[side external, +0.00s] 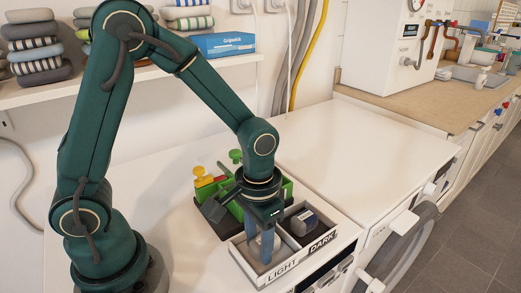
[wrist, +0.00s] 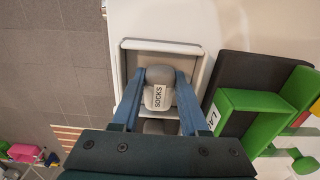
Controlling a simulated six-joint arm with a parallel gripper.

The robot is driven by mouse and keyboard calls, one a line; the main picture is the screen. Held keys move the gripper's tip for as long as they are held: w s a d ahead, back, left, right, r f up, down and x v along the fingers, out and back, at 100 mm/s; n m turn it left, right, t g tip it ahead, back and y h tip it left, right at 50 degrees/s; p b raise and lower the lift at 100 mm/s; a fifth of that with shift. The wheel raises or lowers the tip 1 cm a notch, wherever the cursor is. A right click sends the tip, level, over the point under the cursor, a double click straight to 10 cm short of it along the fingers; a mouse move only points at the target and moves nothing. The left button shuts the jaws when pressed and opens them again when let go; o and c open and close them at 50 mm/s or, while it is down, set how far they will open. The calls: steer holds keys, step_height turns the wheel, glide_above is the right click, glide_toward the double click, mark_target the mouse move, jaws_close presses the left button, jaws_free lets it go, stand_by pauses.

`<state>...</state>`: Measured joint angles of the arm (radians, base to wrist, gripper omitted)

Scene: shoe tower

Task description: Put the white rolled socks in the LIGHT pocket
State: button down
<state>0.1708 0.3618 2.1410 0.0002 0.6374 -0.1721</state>
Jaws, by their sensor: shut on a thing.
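The rolled socks (wrist: 159,88) are a pale grey-white roll with a "SOCKS" band. In the wrist view they sit between the two blue fingers of my gripper (wrist: 158,82), which is shut on them. In the side view my gripper (side external: 259,255) points down with its fingertips inside the LIGHT pocket (side external: 282,268), at the left of the white two-pocket tray. The fingers mostly hide the roll there. I cannot tell whether the roll touches the pocket floor. The tray rim (wrist: 160,45) surrounds the roll in the wrist view.
A dark roll (side external: 304,222) lies in the DARK pocket on the right. A green bin (side external: 288,189) on a dark base stands close behind the tray. The white top (side external: 345,145) to the right is clear. A shelf with folded towels (side external: 35,45) is behind.

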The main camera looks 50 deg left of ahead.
mark_target(259, 243)
steer(key=shift+c, duration=2.1)
jaws_free()
steer(key=shift+f, duration=0.15)
step_height(259, 243, up, 12)
steer(key=s+a+r+t, duration=0.1)
steer(key=s+a+t, duration=0.3)
steer(key=s+t, duration=0.1)
steer(key=shift+s+r+t, duration=0.3)
steer(key=shift+s, duration=0.6)
